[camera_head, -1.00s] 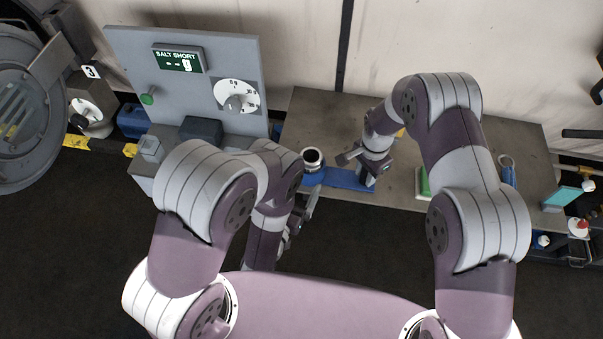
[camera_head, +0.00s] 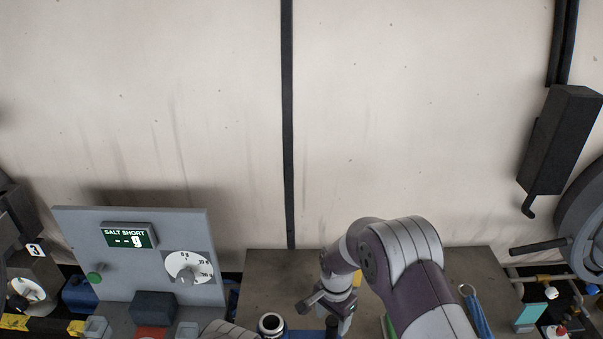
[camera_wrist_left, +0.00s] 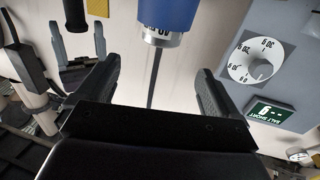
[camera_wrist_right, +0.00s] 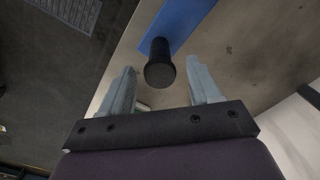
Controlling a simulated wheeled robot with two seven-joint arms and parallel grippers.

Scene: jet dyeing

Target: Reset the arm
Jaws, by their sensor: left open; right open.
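My right gripper (camera_head: 312,304) is open and empty above the bench in the head view. In the right wrist view its fingers (camera_wrist_right: 163,72) are apart, with a black round-topped piece (camera_wrist_right: 160,68) beyond and between them. That piece stands at the blue strip (camera_wrist_right: 190,18). My left gripper is out of the head view. In the left wrist view its fingers (camera_wrist_left: 158,72) are apart and empty. A blue container with a grey, lettered rim (camera_wrist_left: 168,18) shows beyond them; I cannot tell the distance. My right gripper also shows at the left there.
The bench (camera_head: 270,270) runs along the pale wall (camera_head: 400,120). A grey panel with a "SALT SHORT" display (camera_head: 130,236) and a dial (camera_head: 188,267) stands at left. A dark-rimmed cup (camera_head: 271,323) is near the bottom edge.

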